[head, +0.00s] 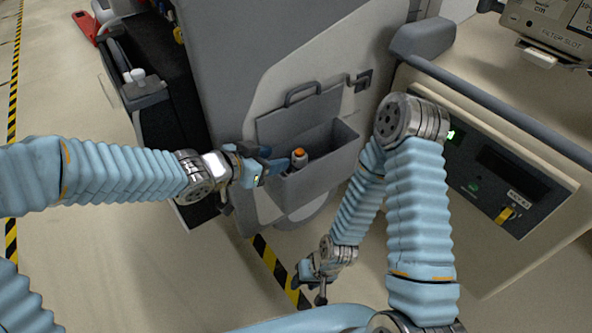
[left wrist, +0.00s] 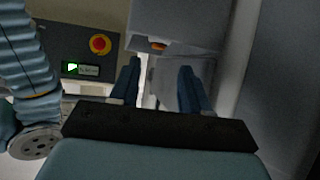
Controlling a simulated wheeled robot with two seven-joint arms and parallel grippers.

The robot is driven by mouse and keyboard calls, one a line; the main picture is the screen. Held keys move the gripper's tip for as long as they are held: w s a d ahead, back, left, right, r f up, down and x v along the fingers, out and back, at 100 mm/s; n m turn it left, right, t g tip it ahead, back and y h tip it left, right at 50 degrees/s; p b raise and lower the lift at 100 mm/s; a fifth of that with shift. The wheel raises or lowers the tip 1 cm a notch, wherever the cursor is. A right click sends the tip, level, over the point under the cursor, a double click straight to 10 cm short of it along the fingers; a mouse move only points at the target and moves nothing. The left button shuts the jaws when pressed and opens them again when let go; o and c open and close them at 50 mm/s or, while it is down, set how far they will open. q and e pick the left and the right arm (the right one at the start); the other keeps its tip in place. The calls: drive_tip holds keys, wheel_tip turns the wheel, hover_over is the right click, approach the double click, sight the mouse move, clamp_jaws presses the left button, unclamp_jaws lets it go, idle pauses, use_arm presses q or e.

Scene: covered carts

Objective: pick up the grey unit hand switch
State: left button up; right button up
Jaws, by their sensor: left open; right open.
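The grey hand switch (head: 299,160) with an orange top stands in a grey pocket (head: 325,175) on the side of the tall grey unit. In the left wrist view its orange part (left wrist: 158,46) shows small, just beyond and between my fingertips; the rest is hard to make out. My left gripper (head: 278,162) is open, at the left edge of the pocket and close beside the switch. Its two dark blue fingers (left wrist: 160,68) are apart with nothing between them. My right gripper (head: 311,284) hangs low near the floor, open and away from the switch.
The tall grey unit (head: 250,60) has a handle (head: 303,93) above the pocket. A second cart with a dark control panel (head: 490,175) and a long rail (head: 500,110) stands to the right, close to my right arm. A red-buttoned panel (left wrist: 100,45) shows in the left wrist view.

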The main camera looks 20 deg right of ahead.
sight(297, 155)
use_arm(q)
drive_tip(key=b+x, duration=0.1)
drive_tip(key=x, duration=0.7)
drive_tip(key=shift+d+f, duration=0.2)
drive_tip(key=shift+f, duration=0.05)
drive_tip(key=shift+c, duration=0.5)
clamp_jaws()
